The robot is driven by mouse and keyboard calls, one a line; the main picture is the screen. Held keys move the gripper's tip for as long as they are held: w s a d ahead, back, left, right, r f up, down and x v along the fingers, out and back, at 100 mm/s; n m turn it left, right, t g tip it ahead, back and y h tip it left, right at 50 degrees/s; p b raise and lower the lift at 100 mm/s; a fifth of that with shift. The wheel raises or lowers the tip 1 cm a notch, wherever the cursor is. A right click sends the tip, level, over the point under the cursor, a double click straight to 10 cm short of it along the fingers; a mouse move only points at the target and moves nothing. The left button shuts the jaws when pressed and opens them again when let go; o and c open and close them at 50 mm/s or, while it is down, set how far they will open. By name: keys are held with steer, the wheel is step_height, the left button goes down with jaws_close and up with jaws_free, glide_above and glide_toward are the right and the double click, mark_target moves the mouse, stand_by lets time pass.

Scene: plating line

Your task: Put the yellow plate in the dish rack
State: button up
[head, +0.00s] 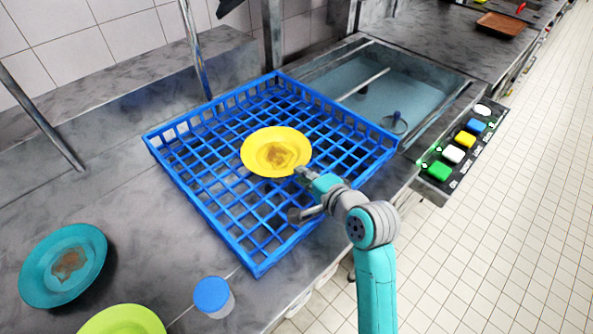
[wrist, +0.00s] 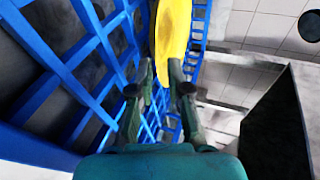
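The yellow plate (head: 251,153), with a brown smear in its middle, is over the blue dish rack (head: 203,220) in the head view. My gripper (head: 302,174) is at the plate's right rim. In the wrist view my gripper's fingertips (wrist: 163,68) are on either side of the rim of the yellow plate (wrist: 173,30), and they look shut on it. The plate's far part is cut off there. The rack's grid (wrist: 97,45) fills the left of the wrist view. I cannot tell whether the plate's underside touches the rack.
A teal plate (head: 90,250) with a brown smear and a lime-green plate (head: 122,322) lie on the counter at lower left. A blue-capped white cup (head: 215,298) stands near the rack's front corner. Behind right is a sink (head: 375,95); a button panel (head: 462,143) lies right.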

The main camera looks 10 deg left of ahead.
steer(key=v, duration=0.7)
steer(key=shift+s+d+r, duration=0.1)
steer(key=shift+s+d, duration=0.1)
steer(key=shift+s, duration=0.1)
